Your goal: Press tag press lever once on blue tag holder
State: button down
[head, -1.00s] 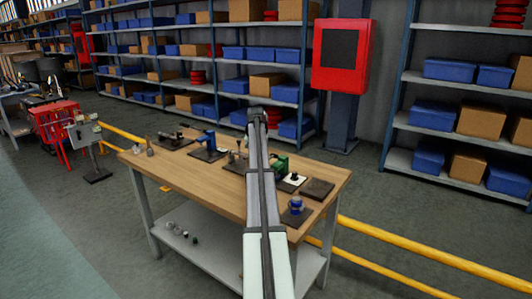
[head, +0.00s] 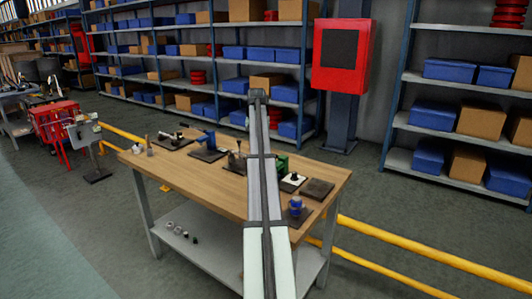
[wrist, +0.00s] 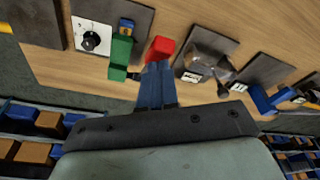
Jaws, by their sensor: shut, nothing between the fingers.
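My gripper (wrist: 158,66) is shut and empty in the wrist view. Its blue-grey fingers point at the bench, and their tips appear close to a small red block (wrist: 161,48); I cannot tell whether they touch. A green upright part (wrist: 120,56) with a blue piece stands just left of the fingers. A metal lever device (wrist: 208,62) on a dark plate is to their right, with small white tags near it. A blue device (head: 207,141) on a dark plate stands farther left in the head view. I cannot tell for certain which is the tag holder. My arm hides the fingers in the head view.
The wooden bench (head: 225,191) carries several fixtures. A white plate with a dark knob (wrist: 91,40) and a bare dark plate (head: 317,189) lie beside the green part. Another blue piece (head: 295,205) sits near the right front. Shelves and a red cabinet (head: 342,57) stand behind.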

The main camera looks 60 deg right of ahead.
jog(key=shift+d+r, duration=0.2)
jog(key=shift+r, duration=1.25)
jog(key=shift+d+r, duration=0.15)
jog(key=shift+r, duration=1.3)
